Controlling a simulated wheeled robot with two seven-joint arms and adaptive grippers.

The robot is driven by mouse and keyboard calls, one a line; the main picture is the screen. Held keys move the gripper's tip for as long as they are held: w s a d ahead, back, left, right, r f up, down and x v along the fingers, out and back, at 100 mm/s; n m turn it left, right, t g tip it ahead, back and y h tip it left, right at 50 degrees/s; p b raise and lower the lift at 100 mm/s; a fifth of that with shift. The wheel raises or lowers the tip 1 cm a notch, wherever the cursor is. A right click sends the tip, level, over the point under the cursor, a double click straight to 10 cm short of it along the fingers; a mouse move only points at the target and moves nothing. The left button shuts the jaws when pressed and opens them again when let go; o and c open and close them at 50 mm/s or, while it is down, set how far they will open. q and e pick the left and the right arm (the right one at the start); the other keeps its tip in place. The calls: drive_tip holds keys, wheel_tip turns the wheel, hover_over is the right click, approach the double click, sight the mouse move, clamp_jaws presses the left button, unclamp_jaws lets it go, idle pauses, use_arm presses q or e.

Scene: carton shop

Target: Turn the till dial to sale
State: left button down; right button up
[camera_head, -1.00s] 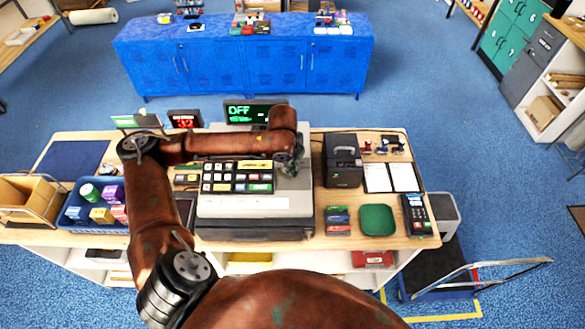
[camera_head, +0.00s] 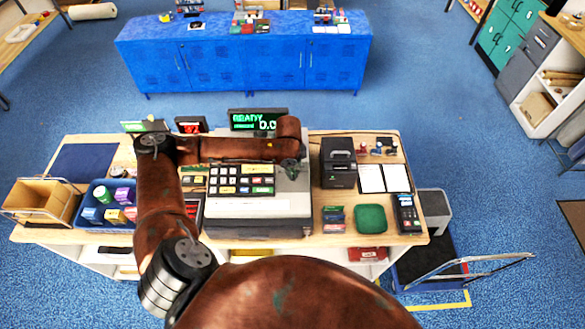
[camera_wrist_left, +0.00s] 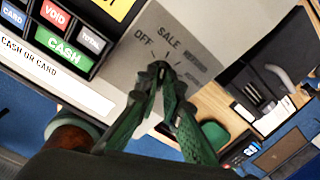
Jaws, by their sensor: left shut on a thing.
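The till (camera_head: 255,217) stands on the counter, and its display (camera_head: 257,121) shows green "READY" and "0.0". In the left wrist view, the till's pale panel (camera_wrist_left: 150,36) carries the printed words OFF and SALE and a further mark on the right, around the dial. My left gripper (camera_wrist_left: 163,76) is shut on the dial, its green fingers closed together just below these words. The fingers hide the dial, so its pointer cannot be made out. In the head view the left gripper (camera_head: 290,170) is at the till's upper right. My right gripper is out of view.
A black printer (camera_head: 338,160), a notepad (camera_head: 384,178), a green tray (camera_head: 370,218) and a card terminal (camera_head: 407,214) lie right of the till. A blue basket (camera_head: 84,222) of small packages stands left. The forearm crosses above the keys (camera_head: 240,180).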

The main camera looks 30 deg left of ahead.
use_arm(q)
drive_tip(key=shift+m+p, duration=0.4)
drive_tip(key=shift+m, duration=0.1)
drive_tip(key=c, duration=2.1)
unclamp_jaws()
drive_tip(key=shift+r, duration=0.2)
drive_tip(key=r, duration=0.4)
drive_tip(key=s+r, duration=0.1)
drive_tip(key=r, duration=0.6)
drive_tip(key=shift+s+d+r, duration=0.15)
drive_tip(key=shift+d+r, duration=0.05)
drive_tip(key=shift+r, duration=0.1)
